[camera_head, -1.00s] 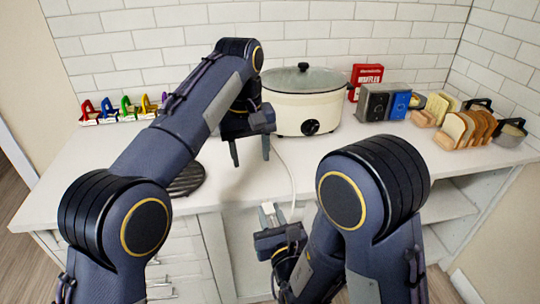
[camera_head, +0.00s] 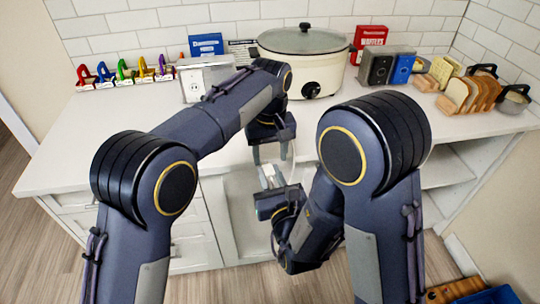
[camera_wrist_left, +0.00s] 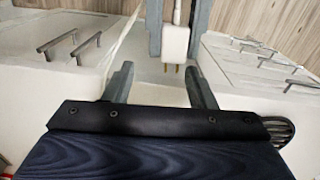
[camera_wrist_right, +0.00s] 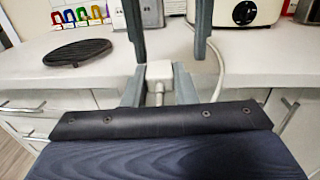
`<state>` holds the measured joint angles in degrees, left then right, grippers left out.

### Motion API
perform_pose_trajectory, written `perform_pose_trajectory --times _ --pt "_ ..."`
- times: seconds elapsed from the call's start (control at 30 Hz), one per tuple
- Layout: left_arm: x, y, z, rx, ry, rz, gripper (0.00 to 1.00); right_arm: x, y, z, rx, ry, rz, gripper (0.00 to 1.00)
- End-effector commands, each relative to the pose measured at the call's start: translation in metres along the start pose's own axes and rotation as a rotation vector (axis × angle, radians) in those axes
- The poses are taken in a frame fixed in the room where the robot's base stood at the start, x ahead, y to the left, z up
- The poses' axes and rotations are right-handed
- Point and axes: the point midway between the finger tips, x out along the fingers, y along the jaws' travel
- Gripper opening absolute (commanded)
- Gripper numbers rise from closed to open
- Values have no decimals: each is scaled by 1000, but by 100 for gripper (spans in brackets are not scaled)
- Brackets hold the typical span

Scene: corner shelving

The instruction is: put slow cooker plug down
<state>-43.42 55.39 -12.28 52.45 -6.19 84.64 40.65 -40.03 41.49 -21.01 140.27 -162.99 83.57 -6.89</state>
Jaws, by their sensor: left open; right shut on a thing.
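The white slow cooker (camera_head: 318,76) with a glass lid stands at the back of the counter. Its white plug (camera_wrist_right: 158,71) is between the fingers of my right gripper (camera_head: 274,186), which is shut on it, near the counter's front edge. The plug's prongs show in the left wrist view (camera_wrist_left: 175,45). My left gripper (camera_head: 272,160) is open and empty, pointing down just above the plug. Its fingers straddle no object in the left wrist view (camera_wrist_left: 160,72). The cord (camera_wrist_right: 213,65) runs from the plug side back toward the cooker.
A grey box (camera_head: 205,82) stands left of the cooker, beside a row of coloured clips (camera_head: 120,75). A dark round trivet (camera_wrist_right: 78,51) lies on the counter. Open counter lies in front.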

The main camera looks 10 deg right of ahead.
Motion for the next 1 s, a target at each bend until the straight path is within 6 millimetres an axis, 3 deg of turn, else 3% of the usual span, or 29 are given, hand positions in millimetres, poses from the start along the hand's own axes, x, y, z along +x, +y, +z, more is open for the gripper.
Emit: perform_pose_trajectory --times 0.13,0.43,0.8,0.93,0.97,1.0 --pt "10 0 0 -1 -1 -1 51 0 0 0 0 0 0 0" --pt "11 0 0 -1 0 0 51 0 0 0 0 0 0 0" --pt "11 1 0 1 1 4 2 0 2 0 1 -1 6 0" --pt "10 3 1 3 2 8 0 0 4 0 1 -1 12 0" --pt "10 3 1 4 2 9 0 0 4 0 2 -1 13 26" --pt "10 4 1 4 3 11 0 0 5 0 2 -1 14 31"
